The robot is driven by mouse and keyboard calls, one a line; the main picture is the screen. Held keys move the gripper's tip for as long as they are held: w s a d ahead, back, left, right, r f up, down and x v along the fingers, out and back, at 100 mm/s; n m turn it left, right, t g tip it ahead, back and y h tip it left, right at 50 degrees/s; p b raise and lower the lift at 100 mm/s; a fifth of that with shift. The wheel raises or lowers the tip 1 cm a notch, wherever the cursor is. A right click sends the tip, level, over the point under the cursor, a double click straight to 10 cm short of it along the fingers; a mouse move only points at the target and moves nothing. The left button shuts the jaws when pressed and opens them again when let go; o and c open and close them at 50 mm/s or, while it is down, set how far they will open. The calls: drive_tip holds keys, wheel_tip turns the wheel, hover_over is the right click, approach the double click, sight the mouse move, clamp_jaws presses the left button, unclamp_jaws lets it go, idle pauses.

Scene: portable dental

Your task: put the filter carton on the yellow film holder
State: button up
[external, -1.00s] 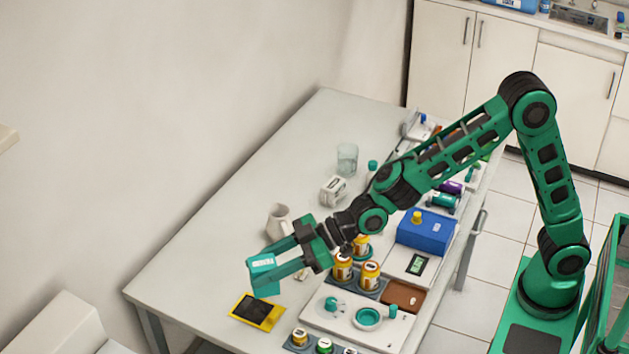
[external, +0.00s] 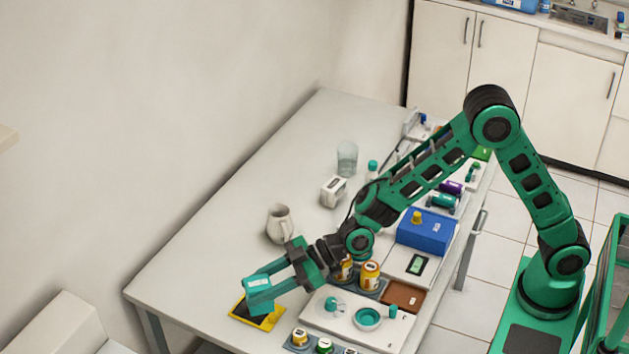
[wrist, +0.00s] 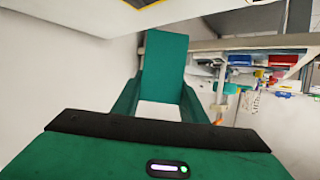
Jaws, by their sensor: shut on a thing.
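My gripper (external: 265,288) is shut on the filter carton, a small teal box with a pale label (external: 258,283). The yellow film holder (external: 268,323), a flat black panel with a yellow border, lies near the table's front left. In the external view the carton overlaps the holder's upper part and hides some of it; I cannot tell whether they touch. In the wrist view the carton (wrist: 165,65) is between my fingers, and a sliver of the yellow-edged holder (wrist: 142,3) shows at the top edge.
A cream jug (external: 279,224) stands behind my gripper. Orange-labelled jars (external: 370,275) and a white tray with a teal ring (external: 368,318) are to the right. Small bottles (external: 300,338) stand at the front. A white box (external: 333,191) and a glass (external: 347,158) are farther back. The table's left side is clear.

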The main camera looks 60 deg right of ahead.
drive_tip(key=shift+w+d+f, duration=0.5)
drive_tip(key=shift+w+f, duration=0.1)
drive_tip(key=shift+f, duration=0.55)
drive_tip(key=shift+w+d+f, duration=0.5)
drive_tip(key=shift+w+f, duration=0.1)
drive_tip(key=shift+f, duration=0.5)
drive_tip(key=shift+w+d+f, duration=0.5)
drive_tip(key=shift+w+f, duration=0.1)
drive_tip(key=shift+f, duration=0.55)
drive_tip(key=shift+f, duration=0.1)
drive_tip(key=o, duration=1.1)
drive_tip(key=shift+c, duration=0.2)
drive_tip(key=v, duration=0.3)
wheel_tip(320, 180, up, 7)
